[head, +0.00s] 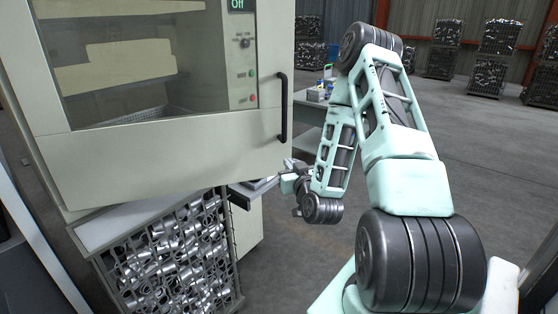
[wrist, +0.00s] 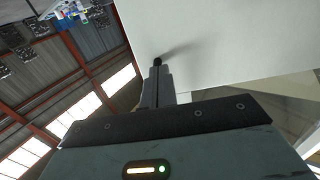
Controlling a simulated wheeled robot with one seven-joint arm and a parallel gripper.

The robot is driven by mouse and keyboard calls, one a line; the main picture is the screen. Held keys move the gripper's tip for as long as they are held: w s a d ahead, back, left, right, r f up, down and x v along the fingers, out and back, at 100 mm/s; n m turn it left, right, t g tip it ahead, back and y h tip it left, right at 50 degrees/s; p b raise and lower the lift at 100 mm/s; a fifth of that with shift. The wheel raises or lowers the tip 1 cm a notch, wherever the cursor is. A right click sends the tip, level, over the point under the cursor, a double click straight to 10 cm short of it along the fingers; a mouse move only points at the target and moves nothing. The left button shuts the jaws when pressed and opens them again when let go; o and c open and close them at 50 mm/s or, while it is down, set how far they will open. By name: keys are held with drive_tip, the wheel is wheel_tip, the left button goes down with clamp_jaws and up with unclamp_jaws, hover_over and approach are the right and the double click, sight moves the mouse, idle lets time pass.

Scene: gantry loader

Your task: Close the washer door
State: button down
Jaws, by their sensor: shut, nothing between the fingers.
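The washer door (head: 190,150) is a large cream panel with a window and a black vertical handle (head: 283,107) near its right edge. It stands out in front of the machine body (head: 250,225), so it appears open; the gap behind it is hidden. My gripper (head: 288,184) is just below and beside the door's lower right corner, partly hidden behind the door side. In the wrist view my gripper (wrist: 157,75) is shut and empty, its fingertips close to a pale flat panel (wrist: 220,45), likely the door. I cannot tell whether they touch.
A wire crate of metal parts (head: 170,250) stands under the door at the lower left. A grey table (head: 308,115) with small items stands behind my arm. Stacked crates (head: 495,55) line the back wall. The floor at the right is clear.

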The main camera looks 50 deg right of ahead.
sight(275, 146)
drive_tip(key=x, duration=0.9)
drive_tip(key=shift+w+r, duration=0.1)
drive_tip(key=shift+w+d, duration=0.15)
drive_tip(key=shift+w, duration=0.25)
drive_tip(key=shift+w+d, duration=0.1)
